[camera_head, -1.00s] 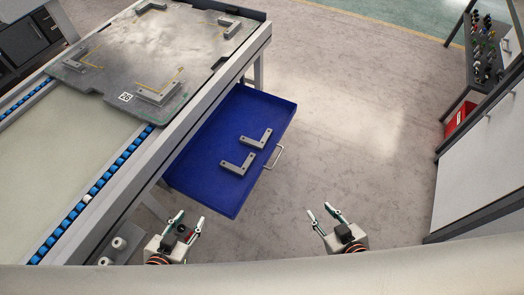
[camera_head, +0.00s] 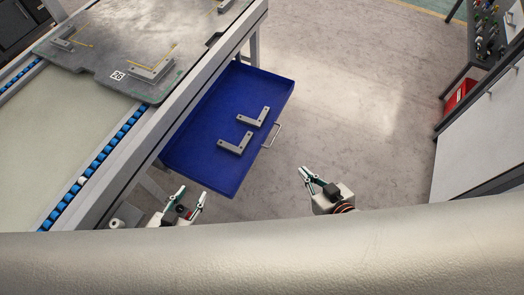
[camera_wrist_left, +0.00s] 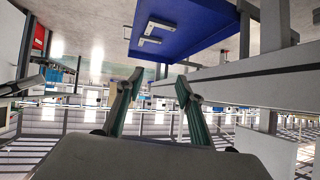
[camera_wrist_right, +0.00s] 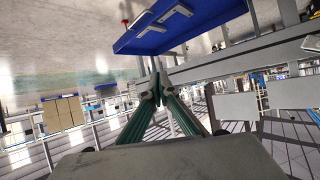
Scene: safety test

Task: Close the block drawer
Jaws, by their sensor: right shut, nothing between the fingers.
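The blue drawer (camera_head: 215,170) is pulled out from under the workbench, with a metal handle (camera_head: 272,136) on its outer right side. Two grey L-shaped blocks (camera_head: 236,143) (camera_head: 253,117) lie in it. The drawer also shows in the left wrist view (camera_wrist_left: 190,30) and the right wrist view (camera_wrist_right: 215,15). My left gripper (camera_head: 193,192) is open and empty, just below the drawer's near edge in the head view. My right gripper (camera_head: 304,173) is shut and empty, to the right of and below the handle, apart from it.
The workbench (camera_head: 160,118) carries a dark plate (camera_head: 110,50) with L-shaped blocks. A blue roller strip (camera_head: 110,150) runs along it. A cabinet (camera_head: 480,135) and red box (camera_head: 458,97) stand at right. The floor (camera_head: 350,110) between is clear.

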